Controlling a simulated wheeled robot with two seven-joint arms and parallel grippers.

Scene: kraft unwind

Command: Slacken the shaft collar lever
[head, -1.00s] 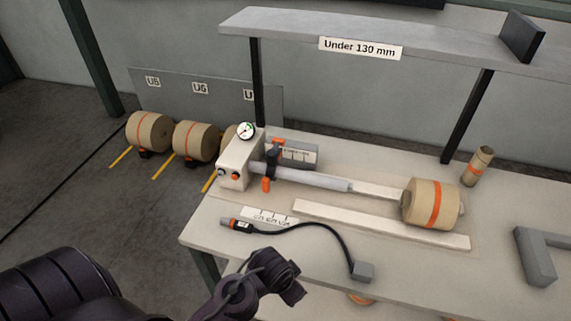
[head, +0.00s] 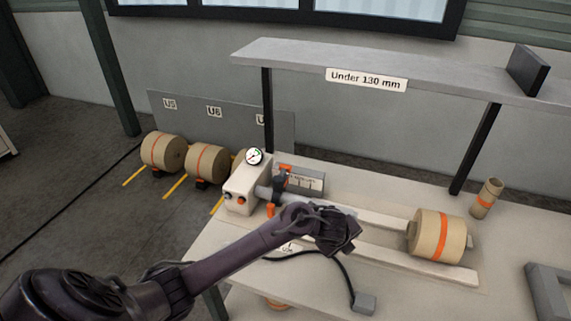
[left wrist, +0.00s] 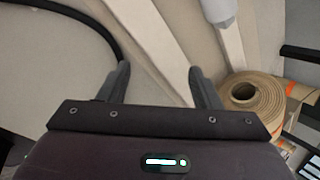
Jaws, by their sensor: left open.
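The dark shaft collar (head: 280,182) sits on the grey shaft near the white unwind housing (head: 240,188). An orange lever (head: 270,209) hangs below the collar, just left of my left forearm, and another orange part shows above the collar. My left gripper (head: 340,236) is over the bench, right of the collar and in front of the shaft, hiding part of it. In the left wrist view its two fingers (left wrist: 160,75) are apart with nothing between them. The shaft's end (left wrist: 218,8) shows at the top there; the collar and lever do not. My right gripper is out of view.
A kraft roll (head: 437,237) lies across two pale rails (head: 445,270) at right. A black cable runs to a grey block (head: 363,303) at the front. A labelled shelf (head: 400,72) overhangs the back. A grey bracket (head: 545,300) stands at the right edge.

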